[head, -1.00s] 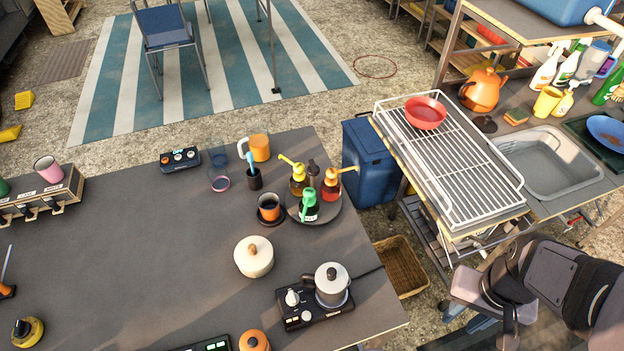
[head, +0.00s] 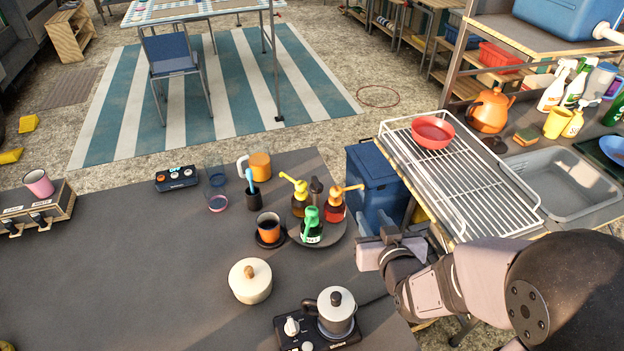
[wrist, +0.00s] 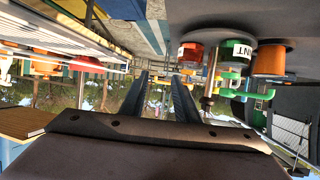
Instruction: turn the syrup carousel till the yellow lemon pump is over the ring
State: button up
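The syrup carousel (head: 330,240) is a dark round plate on the grey table. It carries a yellow pump bottle (head: 299,197) at back left, a dark one (head: 316,190) at the back, an orange-red one (head: 335,207) at right and a green one (head: 311,225) in front.
An orange cup (head: 268,226) on a dark coaster stands close left of the carousel. A cream pot (head: 250,281) and a kettle (head: 336,309) stand nearer me. A blue bin (head: 375,185) and a wire rack (head: 470,170) are to the right. The table's left middle is clear.

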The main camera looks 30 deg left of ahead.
aim_at(314, 176)
jog(key=s+a+r+y, duration=0.1)
jog(key=a, duration=0.2)
jog(key=s+a+r+n+t+y+b, duration=0.1)
jog(key=a+y, duration=0.1)
jog(key=s+a+r+n+y, duration=0.1)
jog(key=s+a+y, duration=0.1)
jog(key=a, duration=0.1)
jog(key=shift+s+a+r+b, duration=0.1)
jog(key=shift+a+r+b, duration=0.2)
jog(key=shift+a+b, duration=0.05)
jog(key=shift+s+a+r+t, duration=0.15)
jog(key=shift+r+t, duration=0.05)
jog(key=shift+t, duration=0.1)
jog(key=shift+p+x, duration=1.4)
jog(key=shift+x, duration=4.6)
jog(key=shift+r, duration=0.1)
grip_shut()
